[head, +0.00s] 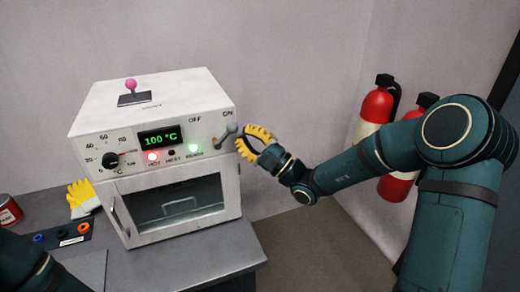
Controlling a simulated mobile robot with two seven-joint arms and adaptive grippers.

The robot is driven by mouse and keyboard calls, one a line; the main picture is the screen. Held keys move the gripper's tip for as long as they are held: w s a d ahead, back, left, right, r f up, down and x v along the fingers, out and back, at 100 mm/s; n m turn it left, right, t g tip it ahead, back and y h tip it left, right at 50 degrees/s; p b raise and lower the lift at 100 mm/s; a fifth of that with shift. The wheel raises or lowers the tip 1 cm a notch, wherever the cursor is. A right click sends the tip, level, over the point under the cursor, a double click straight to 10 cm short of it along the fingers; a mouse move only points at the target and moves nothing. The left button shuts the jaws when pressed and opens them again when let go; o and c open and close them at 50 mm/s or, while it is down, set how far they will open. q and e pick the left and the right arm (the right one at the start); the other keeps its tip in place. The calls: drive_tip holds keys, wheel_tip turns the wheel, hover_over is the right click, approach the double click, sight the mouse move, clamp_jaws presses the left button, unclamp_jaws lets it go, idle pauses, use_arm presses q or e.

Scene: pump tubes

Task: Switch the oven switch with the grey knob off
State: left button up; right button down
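The white oven (160,145) stands on a grey table. Its switch with the grey knob (231,128) is at the upper right of the front panel, and the lever tilts up and right towards the ON label. My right gripper (243,136) is just right of the knob, its yellow fingers apart with a gap between their tips. I cannot tell whether a fingertip touches the knob. Part of my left arm shows at the bottom left; its gripper is out of view.
The display (160,137) reads 100 °C; a red and a green lamp are lit. A pink-knobbed lever (131,86) stands on the oven top. Yellow gloves (82,198) and a red can (9,211) are at left. Fire extinguishers (376,105) hang at right.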

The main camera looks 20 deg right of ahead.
drive_tip(key=shift+w+a+r, duration=0.25)
drive_tip(key=shift+w, duration=0.05)
